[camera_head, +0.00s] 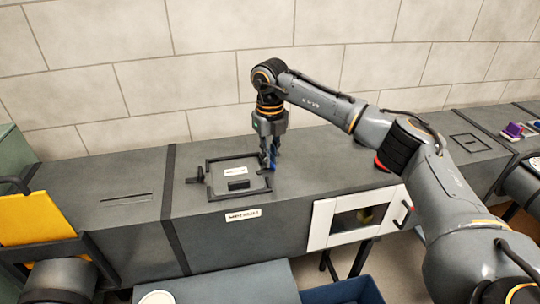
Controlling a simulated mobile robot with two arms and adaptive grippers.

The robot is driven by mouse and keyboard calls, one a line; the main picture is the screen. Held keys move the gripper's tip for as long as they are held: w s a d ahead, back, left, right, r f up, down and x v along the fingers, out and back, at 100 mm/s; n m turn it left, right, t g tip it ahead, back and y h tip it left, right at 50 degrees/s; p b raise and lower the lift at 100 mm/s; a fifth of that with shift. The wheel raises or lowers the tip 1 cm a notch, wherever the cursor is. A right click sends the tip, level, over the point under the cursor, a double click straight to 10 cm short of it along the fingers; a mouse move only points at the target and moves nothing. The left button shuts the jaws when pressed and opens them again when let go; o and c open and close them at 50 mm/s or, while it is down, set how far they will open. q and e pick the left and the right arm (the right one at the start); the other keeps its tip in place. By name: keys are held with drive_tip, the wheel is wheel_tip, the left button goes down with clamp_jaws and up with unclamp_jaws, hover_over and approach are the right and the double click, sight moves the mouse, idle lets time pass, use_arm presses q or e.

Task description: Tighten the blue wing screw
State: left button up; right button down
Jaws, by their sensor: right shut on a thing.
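The blue wing screw (272,160) stands at the right edge of a framed hatch (220,193) on top of the grey duct. My right gripper (271,152) points straight down over it and is shut on it. The gripper's fingers hide part of the screw. The hatch has a black handle (238,184) and a small white label. A dark screw or latch (194,178) shows at the hatch's left edge. My left gripper is not in view.
A white-framed window door (322,222) is on the duct's front. A yellow object (30,217) stands at the left. Purple and red brushes (514,130) lie at the far right. A blue bin (343,291) sits below. A red object (381,163) shows behind my right arm.

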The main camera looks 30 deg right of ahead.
drive_tip(key=shift+m, duration=1.6)
drive_tip(key=c, duration=1.4)
unclamp_jaws()
wheel_tip(320, 180, up, 12)
drive_tip(key=shift+r, duration=0.1)
